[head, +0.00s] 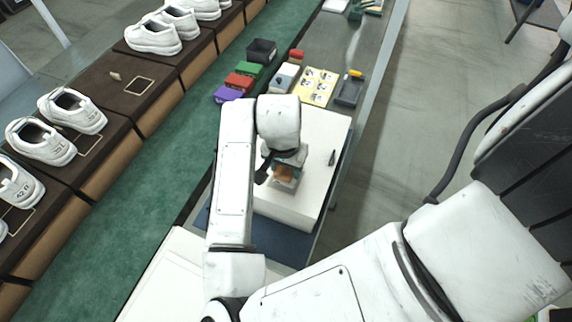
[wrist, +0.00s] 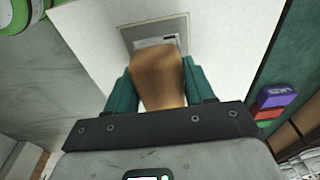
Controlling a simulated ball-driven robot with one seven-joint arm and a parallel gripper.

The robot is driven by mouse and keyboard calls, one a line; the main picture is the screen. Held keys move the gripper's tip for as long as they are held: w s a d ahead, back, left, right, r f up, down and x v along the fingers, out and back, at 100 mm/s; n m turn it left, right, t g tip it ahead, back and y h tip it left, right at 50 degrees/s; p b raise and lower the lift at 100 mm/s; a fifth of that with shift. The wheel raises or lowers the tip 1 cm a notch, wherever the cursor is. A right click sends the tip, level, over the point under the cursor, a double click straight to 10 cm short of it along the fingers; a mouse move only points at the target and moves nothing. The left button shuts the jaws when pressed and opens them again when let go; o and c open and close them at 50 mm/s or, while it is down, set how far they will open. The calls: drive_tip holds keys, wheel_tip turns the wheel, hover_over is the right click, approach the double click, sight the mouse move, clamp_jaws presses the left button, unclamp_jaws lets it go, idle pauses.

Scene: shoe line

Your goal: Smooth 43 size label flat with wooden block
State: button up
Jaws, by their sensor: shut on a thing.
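My gripper (wrist: 160,88) is shut on the wooden block (wrist: 158,78), with a teal finger on each side of it. In the head view the block (head: 285,172) shows as a small brown patch under my wrist. A grey-bordered label (wrist: 155,30) lies on the white box (wrist: 95,40), just beyond the block. The block covers part of the label, and its printed number is too small to read. I cannot tell whether the block touches the label. In the head view the white box (head: 325,150) sits on the bench beneath my gripper.
White shoes (head: 72,110) line the left conveyor.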

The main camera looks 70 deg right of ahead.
drive_tip(key=shift+s+f, duration=0.1)
drive_tip(key=shift+f, duration=0.05)
drive_tip(key=shift+s, duration=1.95)
drive_tip(key=shift+w, duration=0.15)
drive_tip(key=shift+w+r, duration=0.15)
drive_tip(key=shift+w, duration=0.8)
drive_tip(key=shift+w+r, duration=0.1)
drive_tip(key=shift+w, duration=0.85)
wheel_tip(320, 180, up, 3)
drive_tip(key=shift+r+p, duration=0.15)
drive_tip(key=shift+p, duration=1.1)
drive_tip(key=shift+r+p, duration=0.3)
drive_tip(key=shift+r, duration=1.1)
drive_tip(key=shift+r, duration=0.1)
